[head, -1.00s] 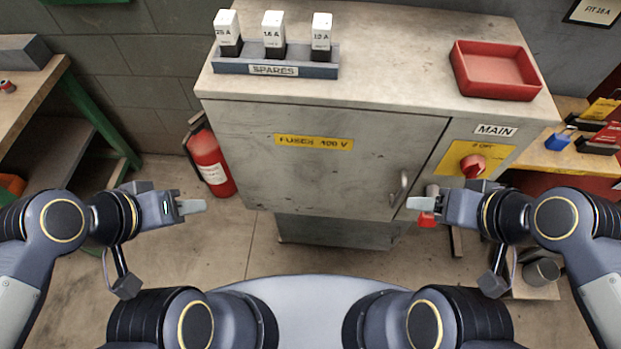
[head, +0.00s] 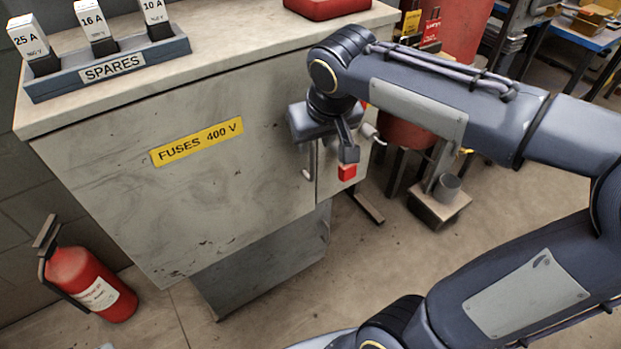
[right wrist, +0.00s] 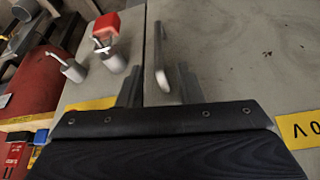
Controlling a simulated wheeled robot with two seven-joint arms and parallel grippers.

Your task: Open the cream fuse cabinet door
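The cream-grey fuse cabinet door (head: 190,200), with a yellow "FUSES 400 V" label (head: 197,142), is closed. Its upright metal bar handle (head: 309,163) is near the door's right edge, partly hidden by my right gripper (head: 308,125). In the right wrist view the handle (right wrist: 163,55) stands beside the door seam, lined up between the two spread fingers of the gripper (right wrist: 159,90). The gripper is open; I cannot tell how deep the handle lies between the fingers. My left gripper is out of view.
A spares tray (head: 110,75) with three fuses and a red tray (head: 325,8) sit on the cabinet top. A red-tipped grey fitting (right wrist: 112,45) is close left of the handle. Floor before the door is clear.

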